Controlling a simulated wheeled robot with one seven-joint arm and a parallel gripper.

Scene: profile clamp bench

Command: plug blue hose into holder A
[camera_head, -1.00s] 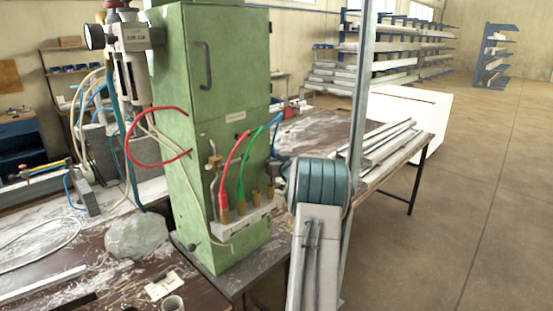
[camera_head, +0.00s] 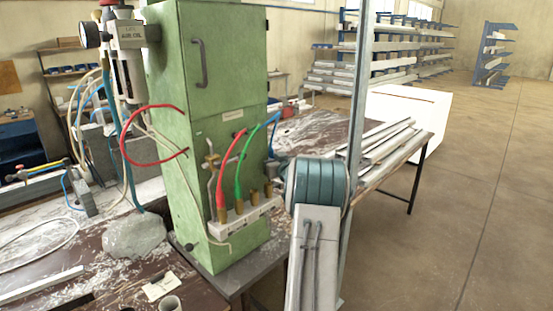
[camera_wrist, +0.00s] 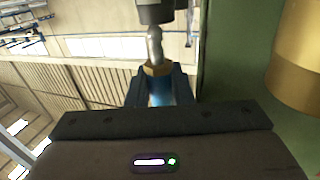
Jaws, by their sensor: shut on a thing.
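The blue hose (camera_head: 273,128) arcs from the green cabinet's right side down toward my arm in the head view. In the wrist view, my gripper (camera_wrist: 160,88) is shut on its end, where a brass nut (camera_wrist: 157,68) and silver plug tip (camera_wrist: 154,45) stick out. The tip points at a dark grey cylinder (camera_wrist: 155,11); I cannot tell whether they touch. My fingertips are hard to make out in the head view. A pale holder strip (camera_head: 243,217) carries several brass sockets; two, such as this socket (camera_head: 254,196), show no hose. Labels for holder A are not readable.
The red hose (camera_head: 227,172) and green hose (camera_head: 242,165) run into the left sockets. The green cabinet (camera_head: 222,90) stands close beside my gripper. A large brass cylinder (camera_wrist: 300,62) is near at the wrist view's right. Metal profiles (camera_head: 385,145) lie on the bench at right.

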